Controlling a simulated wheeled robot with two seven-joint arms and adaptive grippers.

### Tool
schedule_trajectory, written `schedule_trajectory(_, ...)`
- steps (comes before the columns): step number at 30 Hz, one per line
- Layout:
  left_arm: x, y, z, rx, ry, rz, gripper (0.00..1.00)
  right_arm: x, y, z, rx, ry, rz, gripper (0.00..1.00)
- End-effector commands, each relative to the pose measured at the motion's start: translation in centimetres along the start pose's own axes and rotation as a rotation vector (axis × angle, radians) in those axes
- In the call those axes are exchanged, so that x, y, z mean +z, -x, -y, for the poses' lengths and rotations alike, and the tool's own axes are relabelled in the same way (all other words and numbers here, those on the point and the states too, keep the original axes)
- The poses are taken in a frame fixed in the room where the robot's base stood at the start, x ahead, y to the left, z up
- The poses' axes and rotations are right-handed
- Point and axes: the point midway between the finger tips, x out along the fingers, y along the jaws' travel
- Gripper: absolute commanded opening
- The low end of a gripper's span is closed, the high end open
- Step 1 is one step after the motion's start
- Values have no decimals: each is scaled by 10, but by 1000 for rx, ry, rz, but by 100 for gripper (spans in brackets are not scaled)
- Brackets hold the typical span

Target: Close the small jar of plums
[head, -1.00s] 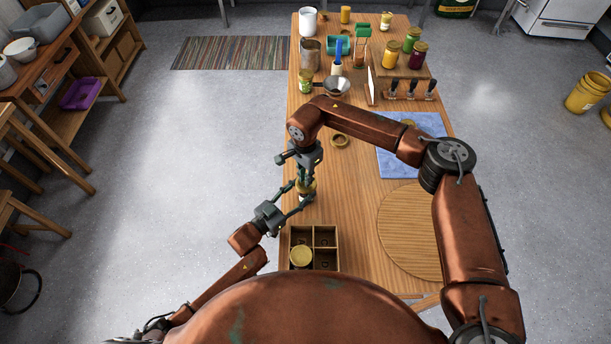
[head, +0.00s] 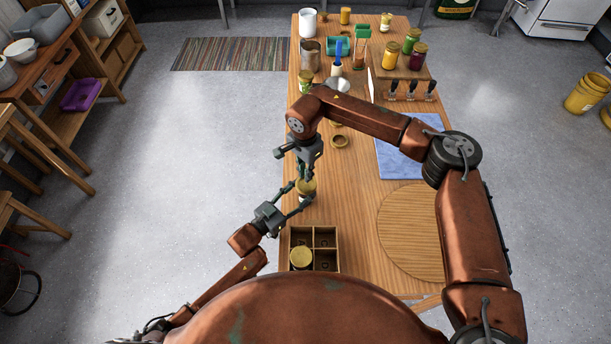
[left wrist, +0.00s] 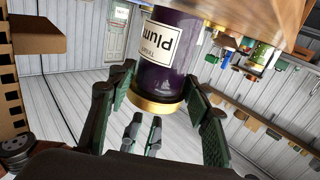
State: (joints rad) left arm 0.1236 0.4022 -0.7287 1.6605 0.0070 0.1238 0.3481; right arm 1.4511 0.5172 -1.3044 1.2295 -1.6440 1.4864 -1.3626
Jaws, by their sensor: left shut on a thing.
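The small jar of plums (left wrist: 165,60) is dark purple with a white label, and it shows upside down in the left wrist view. A gold lid (left wrist: 158,106) sits on its mouth; I cannot tell how tight it is. In the head view the lid (head: 306,186) shows near the table's left edge, and the jar below is mostly hidden. My left gripper (head: 294,196) is shut on the jar from the side. My right gripper (head: 304,176) points down just above the lid; its fingers are small and partly hidden, so their opening is unclear.
A divided wooden box (head: 327,237) with a gold-lidded item (head: 301,257) stands at the near edge. A round board (head: 415,230) and a blue cloth (head: 400,160) lie to the right. A loose ring lid (head: 340,141) lies beyond the grippers. Several jars stand at the far end.

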Motion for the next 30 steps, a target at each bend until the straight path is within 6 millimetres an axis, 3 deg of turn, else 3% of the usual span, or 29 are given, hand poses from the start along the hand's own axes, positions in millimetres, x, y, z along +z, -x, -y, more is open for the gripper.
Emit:
schedule_trajectory(4, -1, 0, 0, 1, -1, -2, 2, 0, 0, 0, 0, 0, 1, 12)
schedule_trajectory(5, -1, 0, 0, 0, -1, -2, 48, 0, 0, 0, 0, 0, 1, 12)
schedule_trajectory(12, 0, 0, 0, 0, 0, 0, 64, 0, -1, 0, 0, 0, 1, 12)
schedule_trajectory(23, 2, 4, 0, -1, 0, 3, 66, 0, -1, 0, 0, 0, 1, 12)
schedule_trajectory(30, 2, 42, 0, -1, 1, 4, 66, 0, -1, 0, 0, 0, 1, 12)
